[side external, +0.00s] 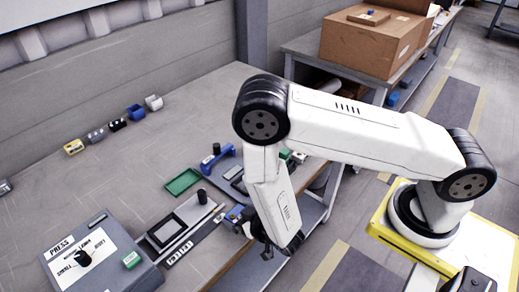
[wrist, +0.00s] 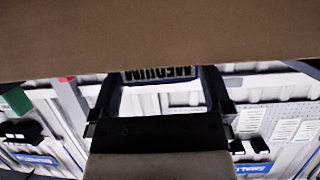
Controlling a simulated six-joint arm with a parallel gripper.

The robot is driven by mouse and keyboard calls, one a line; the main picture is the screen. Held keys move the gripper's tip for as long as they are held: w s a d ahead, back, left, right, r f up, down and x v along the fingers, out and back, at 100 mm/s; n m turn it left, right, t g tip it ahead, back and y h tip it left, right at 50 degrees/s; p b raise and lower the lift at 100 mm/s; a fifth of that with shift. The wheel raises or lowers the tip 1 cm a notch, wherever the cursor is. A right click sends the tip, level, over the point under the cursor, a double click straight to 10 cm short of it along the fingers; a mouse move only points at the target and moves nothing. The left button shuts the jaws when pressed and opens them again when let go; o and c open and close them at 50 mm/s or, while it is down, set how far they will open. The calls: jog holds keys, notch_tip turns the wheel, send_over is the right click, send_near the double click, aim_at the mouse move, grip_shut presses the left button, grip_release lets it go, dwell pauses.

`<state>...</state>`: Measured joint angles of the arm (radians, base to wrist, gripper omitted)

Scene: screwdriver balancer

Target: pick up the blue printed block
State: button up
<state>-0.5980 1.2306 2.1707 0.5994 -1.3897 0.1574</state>
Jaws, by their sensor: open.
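A blue block (side external: 136,112) sits on the grey bench near the back wall, in a row of small blocks. I cannot read any print on it. My gripper (wrist: 158,84) is open in the wrist view, with its two dark fingers spread apart. In the side view my gripper is partly hidden by my arm, low at the bench's front edge. A small blue piece (side external: 238,213) shows beside it, well away from the back row.
Yellow (side external: 73,146), grey (side external: 96,134), black (side external: 117,124) and pale (side external: 153,102) blocks line the back. A press box (side external: 95,255), a green tray (side external: 183,181), and a blue arched part (side external: 218,156) stand nearer. The bench middle is clear.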

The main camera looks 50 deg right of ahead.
aim_at(239, 215)
jog(key=c, duration=1)
jog(key=shift+r, duration=0.2)
notch_tip(239, 215, up, 10)
jog(key=shift+f, duration=0.2)
dwell(0.3)
